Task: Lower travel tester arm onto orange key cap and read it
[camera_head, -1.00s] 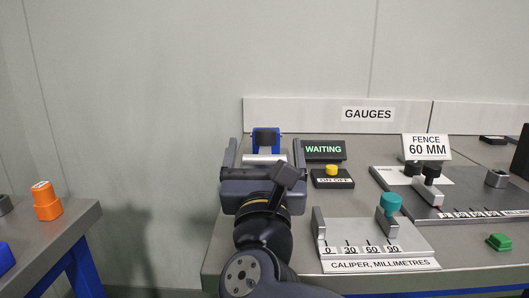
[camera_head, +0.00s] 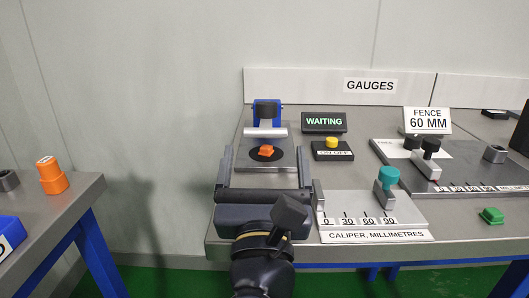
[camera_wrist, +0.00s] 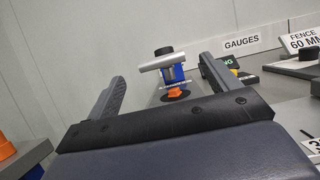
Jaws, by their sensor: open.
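The orange key cap (camera_head: 266,151) sits on a dark round pad at the back left of the gauges bench. It also shows in the wrist view (camera_wrist: 174,94). The travel tester (camera_head: 266,107) stands just behind it, with a blue post, a black knob and a silver bar (camera_head: 265,132). The bar is raised, apart from the cap. The display (camera_head: 324,122) beside it reads WAITING. My gripper (camera_head: 264,160) is open and empty, its fingers spread to either side of the tester's plate. In the wrist view the tester lies ahead between the fingers (camera_wrist: 160,73).
A yellow ON/OFF button (camera_head: 332,142) is right of the tester. A caliper with a teal knob (camera_head: 389,174) lies close to my right finger. A fence gauge (camera_head: 428,160) and a green block (camera_head: 491,215) are farther right. Another bench (camera_head: 92,189) holds an orange stepped piece.

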